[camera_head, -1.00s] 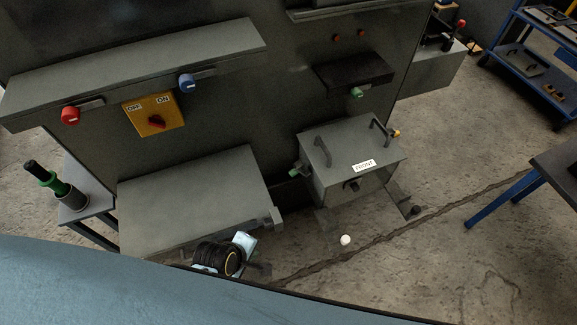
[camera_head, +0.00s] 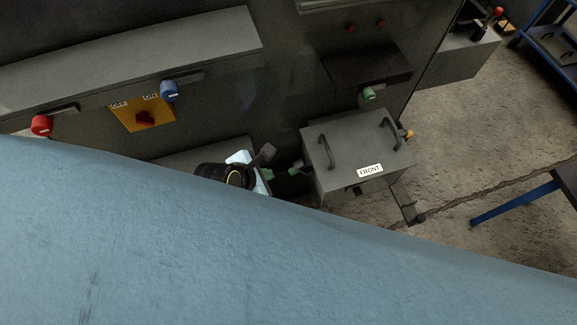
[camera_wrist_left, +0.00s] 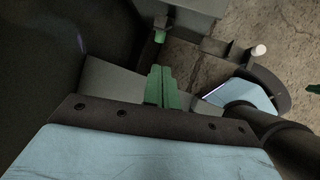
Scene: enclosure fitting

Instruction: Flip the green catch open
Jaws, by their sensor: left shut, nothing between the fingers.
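The grey box labelled FRONT (camera_head: 345,150) has two dark handles on its lid. A small green catch (camera_head: 297,168) sits on its left side. In the left wrist view the green catch (camera_wrist_left: 160,36) hangs at the box's near edge, beyond my fingers. My left gripper (camera_head: 267,174) is just left of the catch, with a gap between them. Its green fingers (camera_wrist_left: 160,88) are shut together and empty. My blue body hides much of the lower head view.
A black shelf (camera_head: 368,65) with a green knob (camera_head: 369,93) under it juts out above the box. A yellow OFF/ON switch (camera_head: 143,114), a red knob (camera_head: 41,125) and a blue knob (camera_head: 169,91) are at left. Bare floor (camera_head: 470,150) lies right of the box.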

